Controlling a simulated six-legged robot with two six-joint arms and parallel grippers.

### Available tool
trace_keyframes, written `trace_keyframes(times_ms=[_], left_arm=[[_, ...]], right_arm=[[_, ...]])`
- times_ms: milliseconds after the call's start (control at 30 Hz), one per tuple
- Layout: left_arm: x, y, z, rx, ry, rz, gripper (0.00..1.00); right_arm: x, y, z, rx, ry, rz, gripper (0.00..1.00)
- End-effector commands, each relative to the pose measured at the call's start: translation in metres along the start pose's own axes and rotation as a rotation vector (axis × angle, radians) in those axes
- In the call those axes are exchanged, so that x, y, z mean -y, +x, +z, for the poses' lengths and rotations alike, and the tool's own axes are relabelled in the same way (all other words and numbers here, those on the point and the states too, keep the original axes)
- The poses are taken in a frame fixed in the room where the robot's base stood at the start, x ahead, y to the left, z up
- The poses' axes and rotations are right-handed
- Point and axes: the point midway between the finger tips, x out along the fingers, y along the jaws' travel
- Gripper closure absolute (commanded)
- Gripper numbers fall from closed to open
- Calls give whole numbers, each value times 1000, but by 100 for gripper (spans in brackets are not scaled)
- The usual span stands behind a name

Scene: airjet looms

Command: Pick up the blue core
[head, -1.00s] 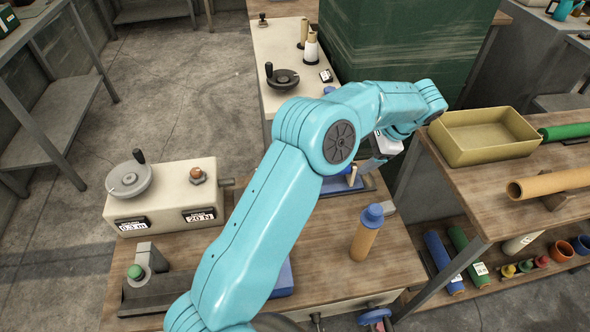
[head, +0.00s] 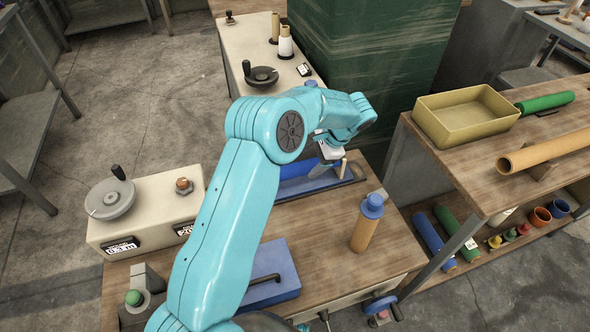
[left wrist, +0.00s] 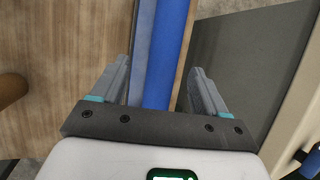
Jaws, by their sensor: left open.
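A blue core (head: 297,168) lies at the far edge of the wooden bench, in a low blue-grey holder, partly hidden by my left arm. In the left wrist view the blue core (left wrist: 166,50) runs lengthwise between my fingers. My left gripper (head: 325,168) is over the core's right part, partly hidden by the wrist in the head view. In the left wrist view the left gripper (left wrist: 160,82) is open, with one finger on each side of the core. I cannot tell how far above it the fingers are. My right gripper is not in view.
An orange cylinder with a blue top (head: 367,222) stands on the bench. A blue block with a dark handle (head: 270,275) is near the front. A beige box with a crank (head: 150,212) is at left. A side bench holds a yellow tray (head: 466,118) and tubes.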

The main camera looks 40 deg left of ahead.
Motion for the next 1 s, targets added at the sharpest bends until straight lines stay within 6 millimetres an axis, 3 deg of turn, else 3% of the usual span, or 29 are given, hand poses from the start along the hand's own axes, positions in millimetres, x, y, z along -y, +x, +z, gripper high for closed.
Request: trace_keyframes(times_ms=[167,433,700,733,933,1000], left_arm=[[2,15,2,2,0,2,26],[8,56,5,1,-1,2,26],[8,61,6,-1,0,0,26],[8,61,6,-1,0,0,29],[8,61,6,-1,0,0,94],[8,61,6,-1,0,0,94]], right_arm=[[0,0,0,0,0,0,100],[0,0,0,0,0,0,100],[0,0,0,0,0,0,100],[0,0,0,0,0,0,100],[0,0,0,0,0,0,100],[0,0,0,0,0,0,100]])
